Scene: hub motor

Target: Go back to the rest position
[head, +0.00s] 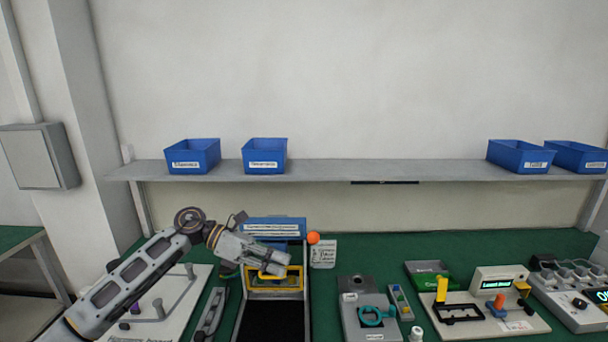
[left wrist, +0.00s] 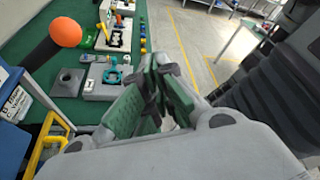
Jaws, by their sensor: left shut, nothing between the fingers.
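My left gripper (head: 278,264) reaches in from the left in the head view, over the bench near a yellow handle (head: 272,281). Its fingers are together with nothing between them; in the left wrist view the green finger pads (left wrist: 150,98) meet. In that view the yellow handle (left wrist: 42,142) stands apart from the fingers, at lower left. An orange ball (head: 313,238) is just right of the gripper in the head view, and also shows in the left wrist view (left wrist: 65,29). My right gripper is in neither view.
The green bench (head: 350,254) holds a grey fixture with a teal ring (head: 372,316), a green bin (head: 428,273) and a device with a display (head: 497,283) to the right. A white plate (head: 160,307) lies left. A shelf (head: 330,173) with several blue bins (head: 264,155) runs behind.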

